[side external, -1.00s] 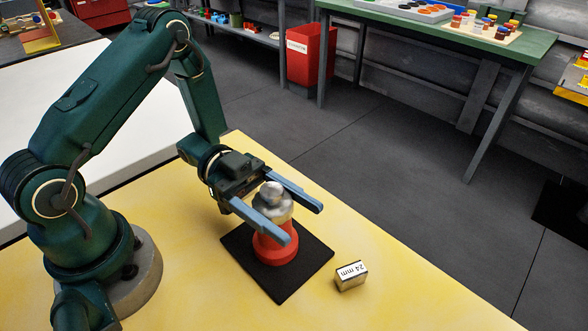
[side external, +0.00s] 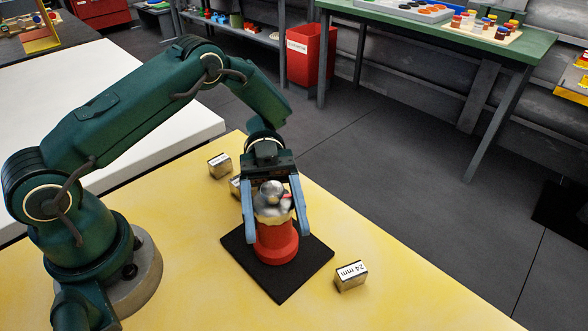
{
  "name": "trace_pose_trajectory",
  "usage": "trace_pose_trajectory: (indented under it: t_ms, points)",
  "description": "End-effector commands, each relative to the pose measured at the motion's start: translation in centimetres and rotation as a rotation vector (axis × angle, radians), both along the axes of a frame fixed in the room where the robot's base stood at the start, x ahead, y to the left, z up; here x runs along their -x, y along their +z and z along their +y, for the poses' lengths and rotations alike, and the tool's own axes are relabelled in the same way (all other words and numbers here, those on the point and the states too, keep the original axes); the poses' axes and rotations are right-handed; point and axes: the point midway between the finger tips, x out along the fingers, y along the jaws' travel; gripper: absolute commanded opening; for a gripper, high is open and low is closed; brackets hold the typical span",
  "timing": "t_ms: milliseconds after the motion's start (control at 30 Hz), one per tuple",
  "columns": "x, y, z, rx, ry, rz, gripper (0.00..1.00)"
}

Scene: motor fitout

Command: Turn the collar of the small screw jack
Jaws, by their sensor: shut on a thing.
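The small screw jack stands upright on a black mat (side external: 287,283) on the yellow table. Its red base (side external: 276,243) is flared at the bottom, and its silver collar (side external: 272,203) with a rounded top sits above. A small red mark shows on the right of the collar. My gripper (side external: 276,226) reaches over from behind, its two blue-grey fingers on the left and right of the collar. It is shut on the collar. The finger contact faces are hidden from this side.
A metal block marked 24 mm (side external: 351,275) lies right of the mat. Two more metal blocks, one labelled block (side external: 220,165) and one partly hidden (side external: 235,187), lie behind left of the jack. The yellow table (side external: 400,299) is clear at the front right.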

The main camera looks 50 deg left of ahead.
Motion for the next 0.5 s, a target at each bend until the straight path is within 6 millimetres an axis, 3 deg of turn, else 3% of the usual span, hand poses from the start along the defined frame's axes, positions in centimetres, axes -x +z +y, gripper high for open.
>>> trace_pose_trajectory:
  t_ms: [500]
  points:
    - [0.19,-0.03,0.01,-0.001,-0.049,0.004,0.13]
